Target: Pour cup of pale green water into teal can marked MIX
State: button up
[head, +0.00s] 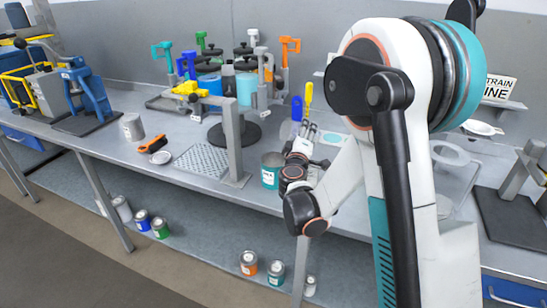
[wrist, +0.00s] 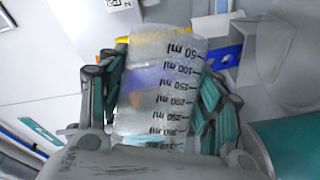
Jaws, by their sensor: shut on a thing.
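My gripper (head: 303,141) is shut on a clear graduated cup (wrist: 160,85), with a finger on each side of it in the wrist view. The cup's printed marks appear upside down there, with 50 ml at the top. A pale green band shows low in the cup, near the palm. The teal can (head: 271,172) with a white label stands on the bench, just left of and below my gripper. Its lettering is too small to read surely, and its inside looks dark.
A grey post stand (head: 233,140) and a perforated plate (head: 202,160) stand left of the can. Coloured clamps and stirrers crowd the back of the bench. More cans sit on the lower shelf.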

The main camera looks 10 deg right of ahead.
jog(key=shift+d+f+m+g, duration=0.1)
jog(key=shift+f+m+g, duration=0.2)
jog(key=shift+f+m, duration=0.15)
jog(key=shift+r+m+p, duration=0.3)
jog(key=shift+m, duration=0.05)
jog(key=shift+r+m+g+y+p, duration=0.25)
jog(key=shift+m+g+y+p, duration=0.3)
jog(key=shift+m, duration=0.35)
jog(key=shift+f+m+g+y, duration=0.35)
jog(key=shift+f+m+y, duration=0.1)
jog(key=shift+f+m, duration=0.2)
jog(key=shift+d+r+m+g+y+p, duration=0.15)
jog(key=shift+d+r+m+y+p, duration=0.25)
jog(key=shift+m, duration=0.25)
jog(key=shift+d+r+m+g+y+p, duration=0.15)
jog(key=shift+d+r+m+y+p, duration=0.1)
jog(key=shift+d+m+y+p, duration=0.25)
jog(key=shift+d+f+m+y, duration=0.4)
jog(key=shift+m, duration=0.3)
jog(key=shift+d+f+m+g+y, duration=0.3)
jog(key=shift+m+y, duration=0.2)
jog(key=shift+m, duration=0.1)
